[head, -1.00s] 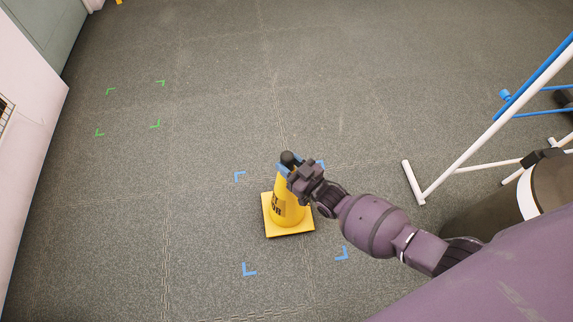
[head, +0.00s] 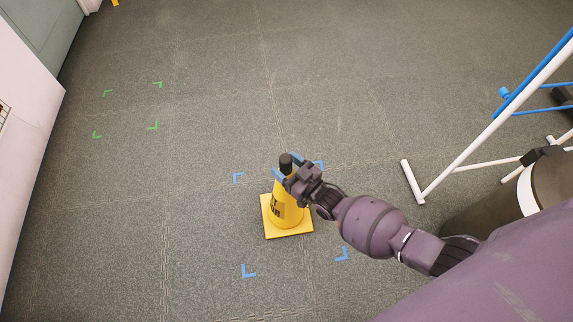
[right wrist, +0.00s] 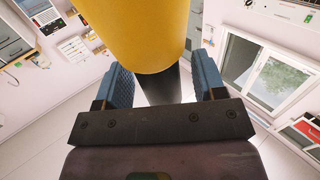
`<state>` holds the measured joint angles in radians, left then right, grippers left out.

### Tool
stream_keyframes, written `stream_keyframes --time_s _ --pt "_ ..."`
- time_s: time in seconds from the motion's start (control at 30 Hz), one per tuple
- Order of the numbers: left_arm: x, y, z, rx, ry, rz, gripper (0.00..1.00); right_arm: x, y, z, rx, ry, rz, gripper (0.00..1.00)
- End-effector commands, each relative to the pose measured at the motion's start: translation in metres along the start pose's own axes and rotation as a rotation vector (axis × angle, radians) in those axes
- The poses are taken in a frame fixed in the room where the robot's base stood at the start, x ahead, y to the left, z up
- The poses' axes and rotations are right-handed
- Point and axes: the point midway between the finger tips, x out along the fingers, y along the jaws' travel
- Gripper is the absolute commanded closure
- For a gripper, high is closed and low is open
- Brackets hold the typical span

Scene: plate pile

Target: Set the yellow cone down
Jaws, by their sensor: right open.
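The yellow cone (head: 285,213) with its square base and black tip stands upright on the grey floor in the head view. It is inside the area marked by blue corner marks (head: 248,271). My right gripper (head: 286,165) is at the cone's upper part, its blue fingers apart on either side of it. In the right wrist view the yellow cone (right wrist: 140,32) and its black top lie between the open blue fingers (right wrist: 165,88), with gaps visible beside them. My left gripper is not in view.
Green corner marks (head: 153,126) outline another floor area at the upper left. A white and blue tube frame (head: 470,150) and a dark round bin (head: 490,215) stand at the right. A white cabinet (head: 28,150) lines the left edge. The floor between is clear.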

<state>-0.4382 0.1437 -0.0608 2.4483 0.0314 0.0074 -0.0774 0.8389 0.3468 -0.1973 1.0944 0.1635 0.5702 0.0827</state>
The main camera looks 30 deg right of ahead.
Motion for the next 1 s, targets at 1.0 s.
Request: stream_keyframes --time_s 1.0 --pt "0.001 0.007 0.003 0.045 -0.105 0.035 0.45 -0.119 0.0 -0.003 0.001 0.001 0.0 0.36"
